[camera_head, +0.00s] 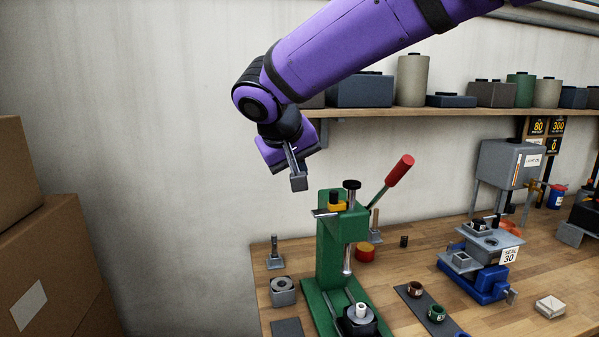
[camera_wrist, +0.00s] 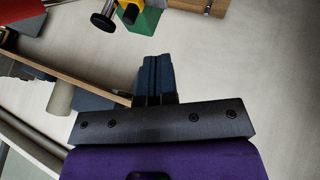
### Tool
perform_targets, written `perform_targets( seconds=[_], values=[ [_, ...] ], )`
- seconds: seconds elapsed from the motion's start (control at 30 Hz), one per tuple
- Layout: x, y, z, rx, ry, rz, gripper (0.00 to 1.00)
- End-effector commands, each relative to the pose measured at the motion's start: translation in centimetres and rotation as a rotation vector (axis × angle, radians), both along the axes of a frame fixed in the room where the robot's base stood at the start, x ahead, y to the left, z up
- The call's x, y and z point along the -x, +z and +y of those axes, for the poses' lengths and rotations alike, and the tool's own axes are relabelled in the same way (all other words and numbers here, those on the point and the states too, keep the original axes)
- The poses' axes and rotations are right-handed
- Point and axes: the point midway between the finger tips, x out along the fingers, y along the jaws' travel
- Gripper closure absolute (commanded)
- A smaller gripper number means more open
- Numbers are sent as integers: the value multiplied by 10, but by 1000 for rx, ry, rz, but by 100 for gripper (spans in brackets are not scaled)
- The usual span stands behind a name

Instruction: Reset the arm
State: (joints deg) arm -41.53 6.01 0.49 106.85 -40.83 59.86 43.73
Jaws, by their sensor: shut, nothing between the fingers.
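My arm (camera_head: 350,45) is purple and reaches in from the top right in the head view. My gripper (camera_head: 298,182) hangs at its end, pointing down, above and a little left of the green press. Its fingers are together with nothing between them. The wrist view shows the shut fingers (camera_wrist: 155,78) against the pale wall, with part of the press (camera_wrist: 145,18) beyond them at the top.
The green press (camera_head: 330,245) with its red-handled lever (camera_head: 399,170) stands on the wooden workbench (camera_head: 400,258), close below my gripper. A shelf (camera_head: 430,112) with several containers runs behind my arm. Cardboard boxes (camera_head: 60,260) stand at left. The wall space left of my gripper is clear.

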Motion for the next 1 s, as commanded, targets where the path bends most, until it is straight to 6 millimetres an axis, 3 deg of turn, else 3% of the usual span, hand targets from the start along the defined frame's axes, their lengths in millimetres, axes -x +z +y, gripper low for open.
perform_targets(
  seconds=[0.23,0.33,0.47,0.7,1.0],
  values=[
    [0,0,-3,-2,-2,2,100],
    [4,4,-19,-11,-13,12,100],
    [20,13,-64,-45,-45,46,100],
    [75,20,-159,-144,-104,110,100],
    [161,9,-237,-283,-158,132,100]
  ],
)
